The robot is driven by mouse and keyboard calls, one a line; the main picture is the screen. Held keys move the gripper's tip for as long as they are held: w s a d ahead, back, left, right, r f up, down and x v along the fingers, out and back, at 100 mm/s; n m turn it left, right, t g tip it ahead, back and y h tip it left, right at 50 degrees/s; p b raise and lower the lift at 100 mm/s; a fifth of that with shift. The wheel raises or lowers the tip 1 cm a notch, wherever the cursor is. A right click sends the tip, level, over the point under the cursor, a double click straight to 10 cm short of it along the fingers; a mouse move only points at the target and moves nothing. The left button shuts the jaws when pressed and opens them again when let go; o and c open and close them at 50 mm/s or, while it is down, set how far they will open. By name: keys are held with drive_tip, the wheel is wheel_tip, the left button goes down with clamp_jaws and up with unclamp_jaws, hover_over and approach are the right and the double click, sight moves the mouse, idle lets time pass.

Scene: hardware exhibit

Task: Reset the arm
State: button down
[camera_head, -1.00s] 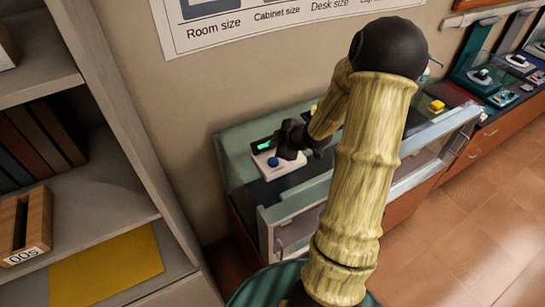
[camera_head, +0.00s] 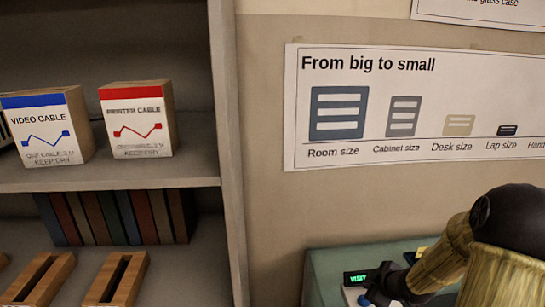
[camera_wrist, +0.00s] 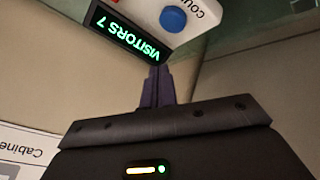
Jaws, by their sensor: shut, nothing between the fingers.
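My arm, with tan ridged links and a black joint, comes in at the lower right of the head view. My gripper (camera_head: 378,290) is dark and shut, with nothing in it. It is close to a white visitor counter (camera_head: 352,297), whose lit green display is partly visible. In the wrist view my gripper (camera_wrist: 158,75) has its fingers together, pointing toward the counter (camera_wrist: 195,22). The counter has a blue button and a display reading "VISITORS 7", upside down there. I cannot tell whether the fingertips touch it.
A grey shelf (camera_head: 190,184) at left holds a video cable box (camera_head: 45,128), a printer cable box (camera_head: 136,122), books (camera_head: 120,215) and wooden holders (camera_head: 118,280). A size poster (camera_head: 400,100) hangs on the wall behind.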

drive_tip(key=s+a+m+g+h+b, duration=0.1)
drive_tip(key=s+a+m+g+b, duration=0.4)
drive_tip(key=s+a+m, duration=0.5)
drive_tip(key=s+a+b, duration=0.1)
drive_tip(key=s+a, duration=0.4)
drive_tip(key=s, duration=0.2)
drive_tip(key=shift+f+m+g, duration=0.25)
drive_tip(key=shift+m+g, duration=0.05)
